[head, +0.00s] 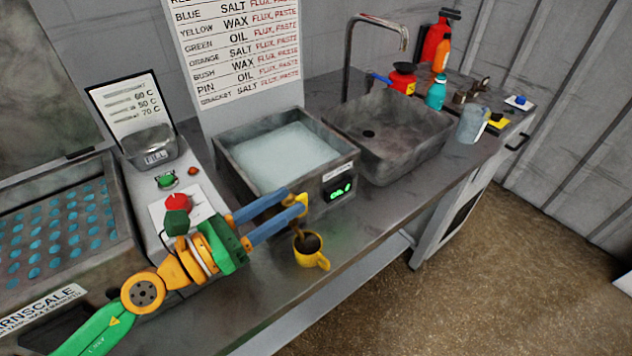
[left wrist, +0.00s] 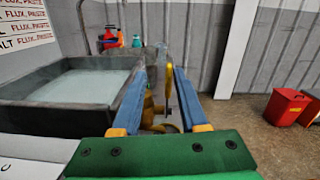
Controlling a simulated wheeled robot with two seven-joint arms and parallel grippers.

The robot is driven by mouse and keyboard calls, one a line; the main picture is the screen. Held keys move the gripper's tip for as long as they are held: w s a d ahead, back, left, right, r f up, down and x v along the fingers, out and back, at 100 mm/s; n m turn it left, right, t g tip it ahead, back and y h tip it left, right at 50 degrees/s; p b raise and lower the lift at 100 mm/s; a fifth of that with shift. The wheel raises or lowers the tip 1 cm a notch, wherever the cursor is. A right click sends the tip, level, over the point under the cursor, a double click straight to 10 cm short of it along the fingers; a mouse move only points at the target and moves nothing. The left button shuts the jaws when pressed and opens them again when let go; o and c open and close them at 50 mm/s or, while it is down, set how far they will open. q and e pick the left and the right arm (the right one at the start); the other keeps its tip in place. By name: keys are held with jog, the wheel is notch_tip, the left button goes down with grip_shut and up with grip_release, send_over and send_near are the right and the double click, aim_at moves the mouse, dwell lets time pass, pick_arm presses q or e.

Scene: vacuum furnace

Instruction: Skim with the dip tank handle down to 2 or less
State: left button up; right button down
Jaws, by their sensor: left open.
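The dip tank (head: 228,168) is a grey open box with pale liquid (head: 282,152) on the bench. Its front carries a small green-lit display (head: 341,188), whose digits I cannot read surely. A yellow piece, apparently the dip tank handle (head: 304,202), shows at the tank's front by my left gripper (head: 294,200). In the left wrist view the yellow handle (left wrist: 169,80) stands between the blue fingers (left wrist: 160,98), toward their far ends. The fingers are apart; contact is not clear. My right gripper is out of view.
A yellow mug (head: 313,259) with dark contents stands below the fingers near the bench's front edge. A sink (head: 400,155) with a tap is right of the tank. Bottles (head: 437,93) and a clear jug (head: 472,126) stand beyond. A red button (head: 177,203) lies left.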

aim_at(307, 201)
pick_arm(q)
jog(key=shift+m+g, duration=0.4)
jog(key=shift+m, duration=0.3)
jog(key=p+x, duration=0.1)
jog(key=x, duration=0.1)
jog(key=p+x, duration=0.1)
jog(key=x, duration=0.1)
jog(key=f+p+x, duration=0.1)
jog(key=x, duration=0.1)
jog(key=shift+s+d, duration=0.1)
jog(key=shift+d, duration=0.4)
jog(key=shift+s+a+r, duration=0.15)
jog(key=shift+s, duration=0.1)
grip_shut()
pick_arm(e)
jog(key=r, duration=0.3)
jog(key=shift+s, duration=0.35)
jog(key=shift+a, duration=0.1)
